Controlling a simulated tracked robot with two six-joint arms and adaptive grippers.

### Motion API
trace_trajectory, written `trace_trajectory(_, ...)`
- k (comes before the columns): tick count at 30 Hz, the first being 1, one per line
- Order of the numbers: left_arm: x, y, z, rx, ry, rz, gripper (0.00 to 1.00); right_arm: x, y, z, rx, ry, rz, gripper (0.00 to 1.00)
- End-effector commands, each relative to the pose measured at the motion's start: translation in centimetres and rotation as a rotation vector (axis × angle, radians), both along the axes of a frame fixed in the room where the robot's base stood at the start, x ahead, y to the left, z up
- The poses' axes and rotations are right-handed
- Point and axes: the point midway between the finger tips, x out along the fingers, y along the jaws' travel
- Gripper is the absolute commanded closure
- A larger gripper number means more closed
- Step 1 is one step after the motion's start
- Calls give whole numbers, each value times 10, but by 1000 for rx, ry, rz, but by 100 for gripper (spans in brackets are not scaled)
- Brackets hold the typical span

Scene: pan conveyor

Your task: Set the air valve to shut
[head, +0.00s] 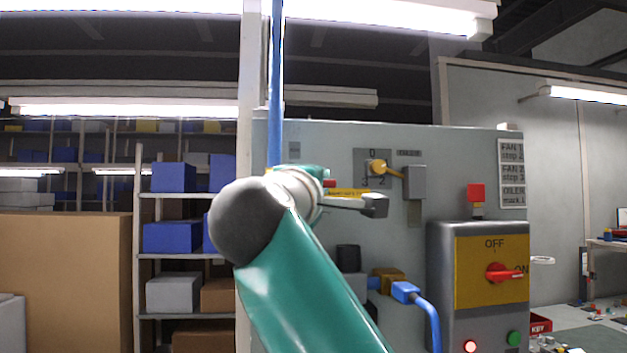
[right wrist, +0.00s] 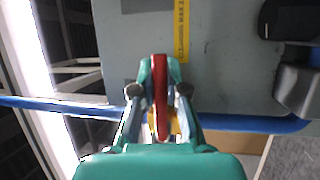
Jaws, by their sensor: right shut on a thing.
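The air valve's red lever (right wrist: 161,95) stands upright in the right wrist view, crosswise to the blue pipe (right wrist: 70,106). My right gripper (right wrist: 158,91) is shut on the lever, one finger on each side. A bit of yellow shows by the lever's lower end; the rest of the valve body is hidden by the gripper. In the head view my right arm hides most of the valve. A small red piece (head: 329,183) shows beside my right gripper (head: 350,202). The blue pipe (head: 276,90) comes down from above there. My left gripper is in neither view.
A grey panel (head: 330,145) carries a yellow-knobbed selector (head: 378,167). Shelves with blue boxes (head: 172,237) stand at left.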

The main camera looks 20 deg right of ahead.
Motion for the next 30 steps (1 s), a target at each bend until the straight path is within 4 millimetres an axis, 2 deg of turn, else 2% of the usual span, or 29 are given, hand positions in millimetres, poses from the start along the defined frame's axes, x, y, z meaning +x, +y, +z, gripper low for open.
trace_trajectory(1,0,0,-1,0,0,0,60,1,0,-5,10,8,-4,100)
trace_trajectory(12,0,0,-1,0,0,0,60,2,1,-6,14,8,-3,100)
trace_trajectory(13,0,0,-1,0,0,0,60,2,1,-6,13,9,-3,82)
trace_trajectory(17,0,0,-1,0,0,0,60,2,0,-5,13,8,-3,61)
trace_trajectory(30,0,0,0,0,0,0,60,-1,2,-2,11,3,-1,61)
